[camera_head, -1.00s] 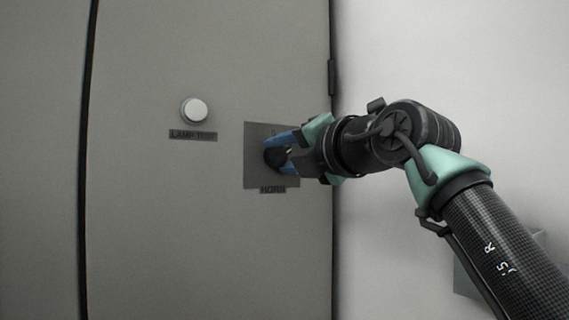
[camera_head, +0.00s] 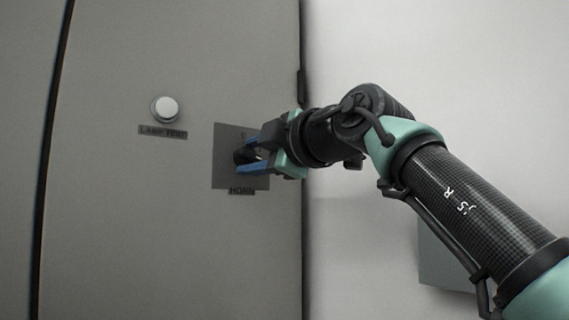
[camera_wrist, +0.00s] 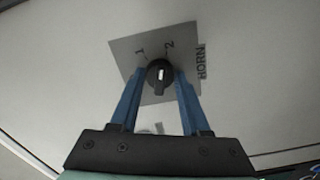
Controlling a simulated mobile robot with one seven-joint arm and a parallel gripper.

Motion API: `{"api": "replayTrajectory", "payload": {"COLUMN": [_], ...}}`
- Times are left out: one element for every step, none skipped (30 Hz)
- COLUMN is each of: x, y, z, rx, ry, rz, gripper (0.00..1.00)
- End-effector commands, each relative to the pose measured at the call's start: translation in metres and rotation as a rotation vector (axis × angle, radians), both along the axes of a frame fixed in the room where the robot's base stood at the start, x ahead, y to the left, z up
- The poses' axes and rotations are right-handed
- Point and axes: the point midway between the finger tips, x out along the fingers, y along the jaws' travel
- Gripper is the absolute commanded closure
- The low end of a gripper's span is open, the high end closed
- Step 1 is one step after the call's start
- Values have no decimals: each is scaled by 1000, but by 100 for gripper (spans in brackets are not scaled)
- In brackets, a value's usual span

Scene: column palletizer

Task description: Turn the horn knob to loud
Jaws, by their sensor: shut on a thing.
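The horn knob (camera_wrist: 152,76) is black and round with a white mark, on a grey plate (camera_wrist: 126,46) printed with "1" and "2" and the label HORN (camera_wrist: 201,62) beside it. The white mark runs nearly along my fingers; I cannot tell which number it is set to. No word "loud" is legible. My gripper (camera_wrist: 159,76) has its blue fingers on opposite sides of the knob, shut on it. In the head view my gripper (camera_head: 247,159) reaches the plate (camera_head: 226,176) from the right, and the knob (camera_head: 240,156) is partly hidden by the fingers.
A round white button (camera_head: 164,109) sits on the grey cabinet door (camera_head: 130,240) left of and above the plate, over a LAMP TEST label (camera_head: 163,131). The door's right edge is close to the plate. A grey box (camera_head: 440,258) is behind my arm.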

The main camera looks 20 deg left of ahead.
Motion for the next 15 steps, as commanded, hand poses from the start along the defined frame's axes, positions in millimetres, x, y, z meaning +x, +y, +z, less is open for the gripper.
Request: {"api": "replayTrajectory", "payload": {"x": [0,0,0,0,0,0,0,0,0,0,0,0,0,0,0], "y": [0,0,0,0,-1,-1,0,0,0,0,0,0,0,0,0], "z": [-1,-1,-1,-1,0,0,0,0,0,0,0,0,0,0,0], "rx": [19,31,46,56,66,77,86,93,101,107,111,116,120,123,127], "ry": [22,37,56,69,80,95,106,114,125,132,138,146,151,155,160], "rz": [-2,-2,-2,-2,-2,-2,-2,-1,-1,-2,-2,-2,-1,-1,-1], "gripper": [100,100,100,100,100,100,100,100,100,100,100,100,100,100,100]}}
